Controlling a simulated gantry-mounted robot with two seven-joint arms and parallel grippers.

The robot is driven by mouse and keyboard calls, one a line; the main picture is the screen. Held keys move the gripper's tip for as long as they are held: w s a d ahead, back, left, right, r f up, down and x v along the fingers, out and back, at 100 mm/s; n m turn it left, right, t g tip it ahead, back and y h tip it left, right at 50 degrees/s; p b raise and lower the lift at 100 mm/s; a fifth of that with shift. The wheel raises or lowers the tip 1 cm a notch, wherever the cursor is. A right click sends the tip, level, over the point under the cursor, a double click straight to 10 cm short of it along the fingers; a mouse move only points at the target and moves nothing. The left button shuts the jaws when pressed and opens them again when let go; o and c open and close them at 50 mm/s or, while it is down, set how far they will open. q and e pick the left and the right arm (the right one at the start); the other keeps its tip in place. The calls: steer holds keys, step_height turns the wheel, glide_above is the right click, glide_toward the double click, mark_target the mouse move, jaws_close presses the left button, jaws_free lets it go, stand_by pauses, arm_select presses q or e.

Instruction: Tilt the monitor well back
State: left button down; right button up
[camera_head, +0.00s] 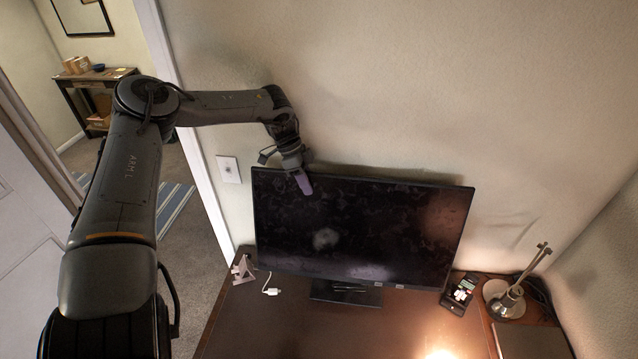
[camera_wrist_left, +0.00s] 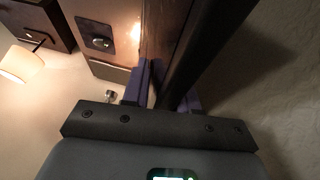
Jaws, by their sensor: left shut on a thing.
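The monitor (camera_head: 375,230) stands on its stand (camera_head: 345,292) at the back of the brown desk, its dark screen facing the head camera. My left gripper (camera_head: 303,183) comes down over the monitor's top edge, left of its middle. One purple finger shows in front of the screen in the head view; the other is hidden behind the monitor. In the left wrist view the gripper (camera_wrist_left: 165,88) has its purple fingers on either side of the monitor's dark edge (camera_wrist_left: 200,45), shut on it. My right gripper is in neither view.
The wall is close behind the monitor. A phone on a dark dock (camera_head: 460,291) and a metal lamp (camera_head: 508,299) stand at the right. A white cable (camera_head: 271,285) and a small pale stand (camera_head: 242,270) lie at the left. The desk front (camera_head: 345,335) is clear.

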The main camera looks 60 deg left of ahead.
arm_select(q)
steer(key=shift+a+f, duration=0.15)
steer(key=shift+a, duration=0.05)
steer(key=c, duration=1.1)
jaws_free()
steer(key=shift+a+r, duration=0.1)
steer(key=shift+r, duration=0.4)
steer(key=b+v, duration=0.2)
steer(key=v, duration=0.8)
steer(key=shift+s, duration=0.1)
